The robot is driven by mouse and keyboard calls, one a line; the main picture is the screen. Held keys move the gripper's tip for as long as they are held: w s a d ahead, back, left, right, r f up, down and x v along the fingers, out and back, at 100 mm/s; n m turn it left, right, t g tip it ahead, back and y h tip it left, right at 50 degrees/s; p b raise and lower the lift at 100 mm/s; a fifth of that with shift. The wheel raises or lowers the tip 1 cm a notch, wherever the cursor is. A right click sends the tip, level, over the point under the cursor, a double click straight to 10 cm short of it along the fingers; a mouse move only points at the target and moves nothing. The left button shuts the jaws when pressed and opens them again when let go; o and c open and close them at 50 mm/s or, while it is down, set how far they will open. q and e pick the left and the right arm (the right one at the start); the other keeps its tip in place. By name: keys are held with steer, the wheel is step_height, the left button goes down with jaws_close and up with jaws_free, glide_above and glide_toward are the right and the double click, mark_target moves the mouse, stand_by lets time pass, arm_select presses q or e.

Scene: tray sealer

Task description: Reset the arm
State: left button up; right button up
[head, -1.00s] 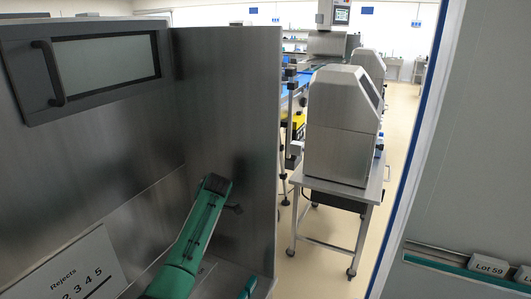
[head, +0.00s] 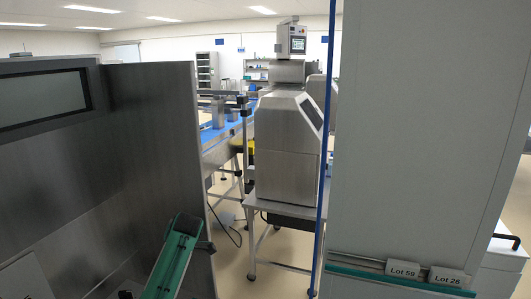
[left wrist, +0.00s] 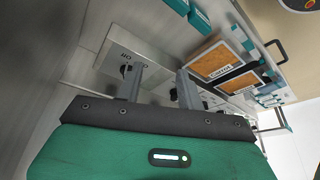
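My left arm's green link (head: 175,262) rises from the bottom edge of the head view, in front of the steel panels. In the left wrist view, the two grey fingers of my left gripper (left wrist: 158,82) stand apart with nothing held between them. A pale plate with dark print (left wrist: 125,58) lies behind the fingers, and I cannot read it. My right gripper is in neither view.
Steel panels (head: 160,130) stand close at left. A steel machine (head: 286,150) on a stand is ahead, beside a blue conveyor (head: 220,132). A pale wall with lot labels (head: 403,269) is at right. Brown-topped trays (left wrist: 213,62) show in the left wrist view.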

arm_select(q)
steer(key=s+d+f+m+t+h, duration=0.1)
steer(key=s+f+m, duration=0.5)
steer(key=s, duration=0.4)
steer(key=s+d+f+m+t+h, duration=0.1)
steer(key=s+f+m, duration=0.3)
steer(key=s+f, duration=0.45)
steer(key=s+d+r+m+t+h, duration=0.15)
steer(key=s+m, duration=0.25)
steer(key=s, duration=0.5)
steer(key=s+r+m, duration=0.3)
steer(key=s+m, duration=0.1)
steer(key=s, duration=0.4)
steer(key=s+d+r+m+t+h, duration=0.15)
steer(key=s+m, duration=0.25)
steer(key=s, duration=0.5)
step_height(320, 180, down, 29)
steer(key=g, duration=0.2)
steer(key=s+a+f+g, duration=0.1)
steer(key=s+a+f, duration=0.2)
steer(key=s+f, duration=1.6)
step_height(320, 180, down, 3)
steer(key=shift+a+r+y, duration=0.2)
steer(key=shift+y, duration=0.1)
steer(key=shift+s, duration=0.25)
